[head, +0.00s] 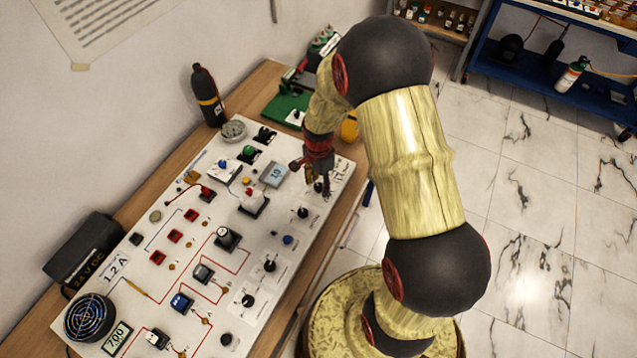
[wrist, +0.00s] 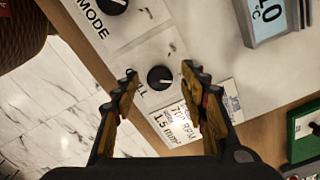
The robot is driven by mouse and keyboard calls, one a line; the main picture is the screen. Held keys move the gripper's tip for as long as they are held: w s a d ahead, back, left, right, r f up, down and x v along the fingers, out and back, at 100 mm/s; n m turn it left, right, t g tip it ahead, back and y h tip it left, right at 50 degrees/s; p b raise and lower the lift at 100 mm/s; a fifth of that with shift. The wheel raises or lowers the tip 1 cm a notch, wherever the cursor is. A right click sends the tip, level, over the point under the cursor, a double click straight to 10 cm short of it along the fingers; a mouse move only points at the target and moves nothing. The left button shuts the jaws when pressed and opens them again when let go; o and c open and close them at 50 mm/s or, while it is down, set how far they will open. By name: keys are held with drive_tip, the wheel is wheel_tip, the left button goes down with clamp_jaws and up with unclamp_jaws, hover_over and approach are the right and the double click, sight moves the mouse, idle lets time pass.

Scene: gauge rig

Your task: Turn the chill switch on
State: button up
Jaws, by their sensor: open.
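The chill switch (wrist: 160,79) is a round black knob with a pale pointer mark on a white plate. Its label is partly covered by my finger; only the end "LL" shows. My gripper (wrist: 159,75) is open, with one finger on each side of the knob in the wrist view. I cannot tell whether the fingers touch it or are still above it. In the head view my gripper (head: 319,186) points down at the far right end of the white panel (head: 262,230) and hides the chill switch there.
A black knob labelled MODE (wrist: 113,4) sits beside the chill switch. A blue-grey display (wrist: 271,18) stands on the other side. Printed labels (wrist: 180,122) lie near the panel edge. Several other knobs and switches cover the panel. A black bottle (head: 207,95) stands behind it.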

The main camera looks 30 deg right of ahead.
sight(319, 188)
wheel_tip(319, 188, up, 12)
idle(0.5)
idle(0.4)
drive_tip(key=s+a+r+n+t+b, duration=0.2)
drive_tip(key=s+a+r+n+b, duration=0.2)
drive_tip(key=s+r+n, duration=0.4)
drive_tip(key=s+a+r+n+t+b, duration=0.3)
drive_tip(key=s+r+n, duration=0.4)
drive_tip(key=s, duration=0.4)
drive_tip(key=shift+a+r+n+t+b, duration=0.35)
drive_tip(key=shift+a+n+b, duration=0.25)
drive_tip(key=shift+a, duration=0.5)
